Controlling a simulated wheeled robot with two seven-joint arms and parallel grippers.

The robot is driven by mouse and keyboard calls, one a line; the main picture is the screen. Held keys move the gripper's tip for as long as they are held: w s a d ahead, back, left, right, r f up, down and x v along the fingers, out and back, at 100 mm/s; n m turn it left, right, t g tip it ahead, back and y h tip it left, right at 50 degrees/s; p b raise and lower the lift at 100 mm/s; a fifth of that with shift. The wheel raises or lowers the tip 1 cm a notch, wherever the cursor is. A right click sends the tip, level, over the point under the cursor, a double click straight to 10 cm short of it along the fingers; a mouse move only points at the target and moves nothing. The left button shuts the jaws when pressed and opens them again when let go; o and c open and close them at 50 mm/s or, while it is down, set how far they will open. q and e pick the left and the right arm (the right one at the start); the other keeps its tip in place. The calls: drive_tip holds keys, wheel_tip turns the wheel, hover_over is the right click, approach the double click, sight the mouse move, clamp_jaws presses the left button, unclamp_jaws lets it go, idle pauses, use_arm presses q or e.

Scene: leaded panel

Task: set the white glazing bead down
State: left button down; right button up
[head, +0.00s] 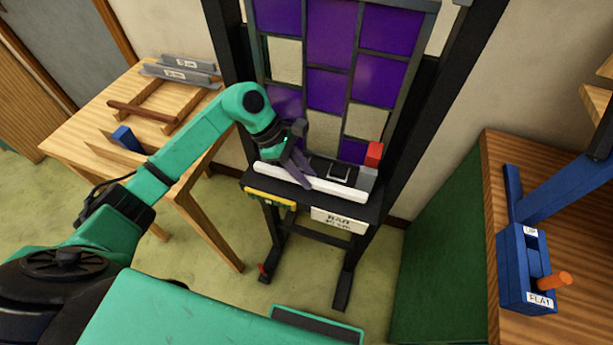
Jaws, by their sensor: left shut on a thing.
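The white glazing bead (335,188) is a long white bar at the black shelf (352,208) below the leaded panel. It runs slantwise along the shelf's front. My left gripper (302,178) is shut on the bead near its left part. I cannot tell whether the bead touches the shelf or is held just above it. The leaded panel (327,88) stands upright behind, with purple and pale panes in a dark frame. My right gripper is not in view.
A red block (374,154) stands at the shelf's right end. A wooden table (92,104) on the left holds grey labelled bars (180,72) and a blue object (127,138). A blue device (525,270) with an orange handle sits on the right bench (560,190). Floor between is open.

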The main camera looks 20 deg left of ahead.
use_arm(q)
drive_tip(key=f, duration=0.3)
drive_tip(key=shift+w+f, duration=0.25)
drive_tip(key=shift+w, duration=0.05)
drive_tip(key=shift+s, duration=0.1)
drive_tip(key=c, duration=1.1)
unclamp_jaws()
drive_tip(key=shift+f, duration=0.1)
drive_tip(key=o, duration=0.4)
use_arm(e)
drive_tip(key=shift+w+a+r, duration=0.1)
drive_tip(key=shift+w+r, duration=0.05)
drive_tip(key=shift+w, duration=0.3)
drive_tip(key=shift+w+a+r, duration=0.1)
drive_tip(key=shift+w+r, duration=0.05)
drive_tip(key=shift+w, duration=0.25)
